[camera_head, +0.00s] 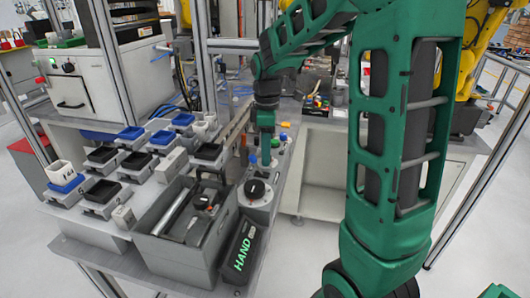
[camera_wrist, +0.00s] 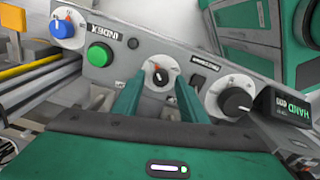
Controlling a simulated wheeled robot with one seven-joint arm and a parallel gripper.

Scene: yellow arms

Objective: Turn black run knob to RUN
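A small black knob (camera_wrist: 158,76) with a red mark sits on a pale round dial on the grey panel (camera_wrist: 180,64). My gripper (camera_wrist: 157,88) is open. Its two green fingers reach toward the panel, one on each side of this knob in the picture, and I cannot tell if they touch it. No RUN lettering is readable. A larger black knob (camera_wrist: 236,101) is to the right on a white dial. In the head view my gripper (camera_head: 265,158) points down over the panel, and its fingers hide the small knob; the larger black knob (camera_head: 255,188) shows nearer the camera.
A blue knob (camera_wrist: 63,27) and a green button (camera_wrist: 100,54) are left of the fingers. A black HAND box (camera_wrist: 286,111) is at the right. A grey bin (camera_head: 165,248) stands beside the panel.

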